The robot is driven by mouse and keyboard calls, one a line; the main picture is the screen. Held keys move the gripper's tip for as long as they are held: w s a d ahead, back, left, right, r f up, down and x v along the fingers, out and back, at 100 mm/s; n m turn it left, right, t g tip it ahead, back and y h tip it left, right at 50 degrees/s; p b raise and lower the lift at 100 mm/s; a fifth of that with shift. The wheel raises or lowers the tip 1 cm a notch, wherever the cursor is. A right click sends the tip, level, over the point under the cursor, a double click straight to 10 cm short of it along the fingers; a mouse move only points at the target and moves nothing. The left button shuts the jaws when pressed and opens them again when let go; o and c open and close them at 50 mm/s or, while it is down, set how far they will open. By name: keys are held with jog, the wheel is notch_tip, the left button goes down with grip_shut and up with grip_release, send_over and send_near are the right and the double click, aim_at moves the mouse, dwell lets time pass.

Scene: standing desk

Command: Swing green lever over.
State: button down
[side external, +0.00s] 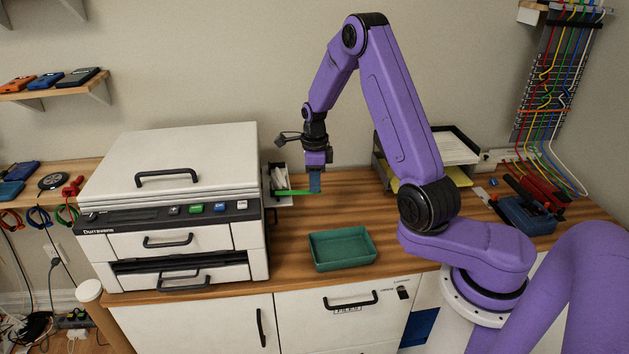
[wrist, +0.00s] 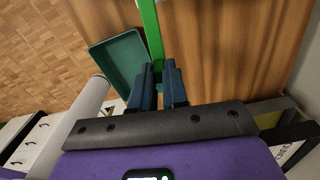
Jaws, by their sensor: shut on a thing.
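The green lever (side external: 294,192) sticks out to the right from a small grey bracket on the right side of the white printer-like machine (side external: 180,205). My gripper (side external: 314,190) points down at the lever's free end, above the wooden desk. In the wrist view, the green lever (wrist: 151,30) runs from the top edge down to between the blue fingers of my gripper (wrist: 158,80). The fingers are closed on it. The exact contact is partly hidden by the fingers.
A green tray (side external: 342,250) lies on the desk (side external: 295,275) in front of the gripper and also shows in the wrist view (wrist: 107,58). A paper organizer (side external: 455,148) stands behind my arm. Red and blue tools (side external: 527,208) lie at the right. Bare desk surrounds the tray.

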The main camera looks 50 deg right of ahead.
jog(key=c, duration=1.1)
grip_release()
jog(key=shift+r, duration=0.1)
notch_tip(320, 180, up, 17)
jog(key=shift+r, duration=0.15)
